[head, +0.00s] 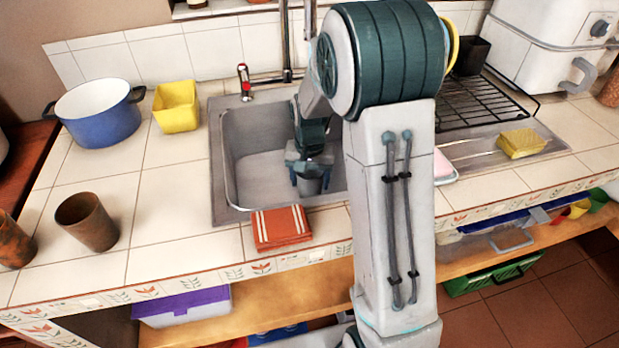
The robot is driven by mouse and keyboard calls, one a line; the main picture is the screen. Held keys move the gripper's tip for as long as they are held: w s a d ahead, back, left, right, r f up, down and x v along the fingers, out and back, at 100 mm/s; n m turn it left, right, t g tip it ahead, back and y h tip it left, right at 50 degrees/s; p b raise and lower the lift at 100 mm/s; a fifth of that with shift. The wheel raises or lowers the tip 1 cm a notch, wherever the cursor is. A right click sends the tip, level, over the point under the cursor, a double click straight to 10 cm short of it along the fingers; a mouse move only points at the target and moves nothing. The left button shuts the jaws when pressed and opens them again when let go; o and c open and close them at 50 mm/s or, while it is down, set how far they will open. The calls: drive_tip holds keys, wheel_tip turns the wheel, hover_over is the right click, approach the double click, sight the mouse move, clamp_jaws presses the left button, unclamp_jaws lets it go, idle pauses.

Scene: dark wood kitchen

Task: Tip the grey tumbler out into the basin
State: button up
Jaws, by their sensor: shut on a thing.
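The grey tumbler (310,186) is between the fingers of my gripper (310,178), over the front right part of the basin (258,178). My gripper points down and is shut on the tumbler. The tumbler looks close to upright, with its wider end up. Whether it touches the basin floor and what is inside it cannot be told. My arm covers the basin's right side.
An orange striped cloth (281,228) lies at the basin's front edge. The tap (286,50) stands behind the basin. A yellow container (176,107), a blue pot (98,118) and a brown cup (86,222) stand left. A black rack (480,102) is right.

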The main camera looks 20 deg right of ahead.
drive_tip(key=shift+f, duration=0.2)
drive_tip(key=o, duration=1)
drive_tip(key=shift+r, duration=0.1)
